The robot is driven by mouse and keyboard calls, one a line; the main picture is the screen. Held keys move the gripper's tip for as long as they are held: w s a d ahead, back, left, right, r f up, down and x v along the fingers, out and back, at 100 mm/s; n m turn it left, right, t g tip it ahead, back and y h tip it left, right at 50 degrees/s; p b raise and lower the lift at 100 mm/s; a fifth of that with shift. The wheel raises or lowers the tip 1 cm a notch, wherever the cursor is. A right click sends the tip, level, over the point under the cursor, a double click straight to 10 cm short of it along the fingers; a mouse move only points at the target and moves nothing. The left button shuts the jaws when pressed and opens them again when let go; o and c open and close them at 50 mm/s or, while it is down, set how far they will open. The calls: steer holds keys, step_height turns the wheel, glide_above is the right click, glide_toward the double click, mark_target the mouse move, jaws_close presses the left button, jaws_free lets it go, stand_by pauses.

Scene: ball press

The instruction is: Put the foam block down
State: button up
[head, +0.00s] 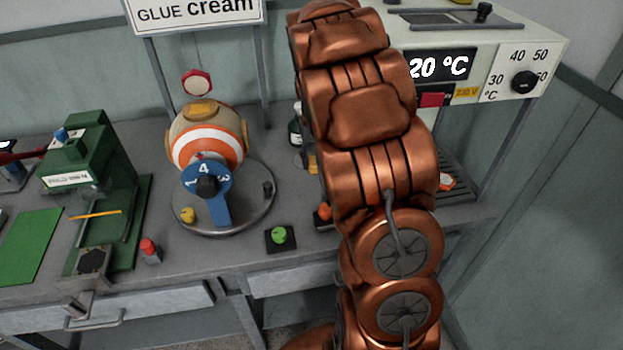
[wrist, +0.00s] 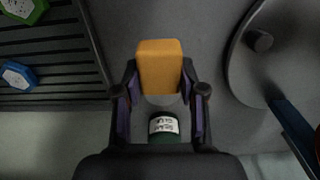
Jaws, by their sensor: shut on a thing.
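The orange foam block (wrist: 160,67) is between the two fingers of my gripper (wrist: 160,88) in the wrist view. The fingers are shut on its sides. Grey table surface shows around the block; I cannot tell whether the block touches it. In the head view my copper arm hides most of the gripper, and only a small orange patch, probably the block (head: 313,164), shows at the arm's left edge.
A dark green bottle (head: 296,131) stands close by; its white label (wrist: 163,124) shows below the block. The round plate (wrist: 245,65) is on the right, and a slatted rack (wrist: 55,62) with blue and green hexagonal pieces is on the left. Bare table lies between.

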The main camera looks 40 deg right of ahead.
mark_target(315, 188)
step_height(315, 188, down, 7)
steer(key=shift+s+f+p, duration=0.1)
steer(key=shift+f+p, duration=0.1)
steer(key=shift+p, duration=0.65)
steer(key=shift+f, duration=0.3)
steer(key=shift+f, duration=0.15)
steer(key=o, duration=0.9)
